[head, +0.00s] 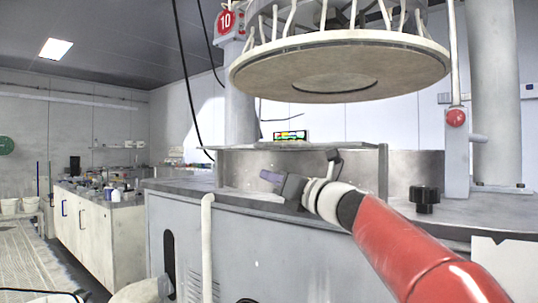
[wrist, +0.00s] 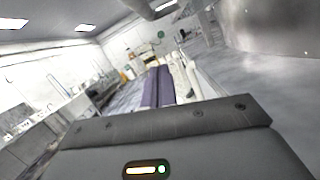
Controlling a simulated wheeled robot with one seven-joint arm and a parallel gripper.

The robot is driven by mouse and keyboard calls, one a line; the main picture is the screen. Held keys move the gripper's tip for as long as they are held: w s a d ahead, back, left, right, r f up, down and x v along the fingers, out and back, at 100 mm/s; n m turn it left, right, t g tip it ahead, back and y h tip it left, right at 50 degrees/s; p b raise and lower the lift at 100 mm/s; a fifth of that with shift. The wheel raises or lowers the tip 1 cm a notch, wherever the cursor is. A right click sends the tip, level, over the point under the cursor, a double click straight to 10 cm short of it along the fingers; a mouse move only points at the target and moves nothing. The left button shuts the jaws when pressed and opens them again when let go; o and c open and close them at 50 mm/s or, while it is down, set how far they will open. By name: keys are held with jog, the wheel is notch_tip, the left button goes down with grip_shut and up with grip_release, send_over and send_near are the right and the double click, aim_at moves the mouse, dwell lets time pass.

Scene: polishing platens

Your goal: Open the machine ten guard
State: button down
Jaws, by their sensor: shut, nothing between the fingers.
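Machine ten carries a red sign marked 10 (head: 225,21) on its column at the top. Its guard (head: 240,168) looks like a framed, see-through panel standing on the machine's front deck, under the big round head plate (head: 340,68). The guard appears upright. A grey shiny surface (wrist: 270,65) fills the right side there.
A black knob (head: 424,199) stands on the deck at the right, near a post with a red ball (head: 456,118). A pale upright tube (head: 207,240) stands at the cabinet front. A cluttered bench (head: 100,215) and an open aisle are at the left.

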jog(key=r, duration=0.1)
jog(key=w+r+p, duration=0.1)
jog(key=r, duration=0.1)
jog(key=w+a+r+p, duration=0.1)
jog(key=shift+w+a+r, duration=0.1)
jog(key=shift+w+r, duration=0.05)
jog(key=shift+r, duration=0.1)
